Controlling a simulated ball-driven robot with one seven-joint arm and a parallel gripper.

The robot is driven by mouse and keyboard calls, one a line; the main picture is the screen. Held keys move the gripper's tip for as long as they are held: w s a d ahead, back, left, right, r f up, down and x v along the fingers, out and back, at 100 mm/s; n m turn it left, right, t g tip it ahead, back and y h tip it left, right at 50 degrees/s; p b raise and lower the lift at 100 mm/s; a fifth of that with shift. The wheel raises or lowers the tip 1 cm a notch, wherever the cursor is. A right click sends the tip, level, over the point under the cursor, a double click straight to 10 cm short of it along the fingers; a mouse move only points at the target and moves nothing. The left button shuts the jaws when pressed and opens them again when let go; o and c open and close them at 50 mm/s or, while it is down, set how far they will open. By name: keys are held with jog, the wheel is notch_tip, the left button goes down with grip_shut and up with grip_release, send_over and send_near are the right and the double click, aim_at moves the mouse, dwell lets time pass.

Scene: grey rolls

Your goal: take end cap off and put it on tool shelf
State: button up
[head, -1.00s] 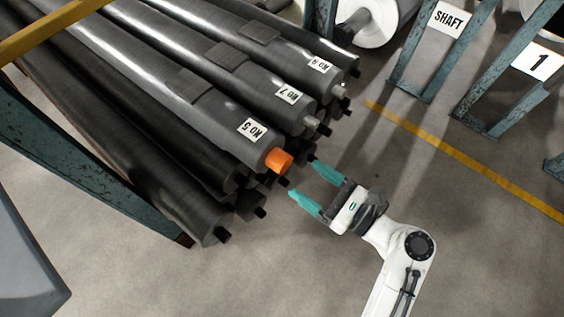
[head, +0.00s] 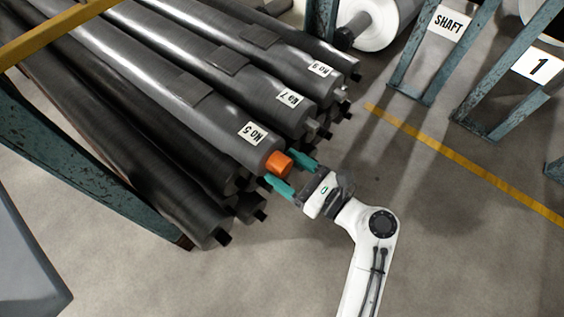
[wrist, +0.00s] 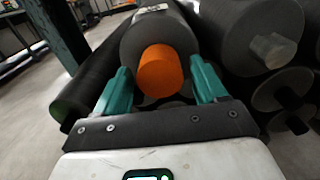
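The orange end cap (head: 279,164) sits on the near end of the grey roll marked No 5 (head: 222,122). It also shows in the wrist view (wrist: 160,71), between and beyond my gripper's two teal fingers. My gripper (head: 291,173) is open in front of the cap, with one fingertip on each side of it. In the wrist view a gap shows between each finger and the cap. My gripper also shows in the wrist view (wrist: 160,85). I cannot make out a tool shelf for certain.
Several grey rolls, among them No 7 (head: 270,85) and No 9 (head: 300,58), lie stacked beside it with shaft ends sticking out. Teal posts (head: 95,170) stand left and right. The floor (head: 460,230) at right is clear.

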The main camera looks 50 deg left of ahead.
jog(key=c, duration=0.7)
jog(key=shift+p+v, duration=1.35)
jog(key=shift+v, duration=1.6)
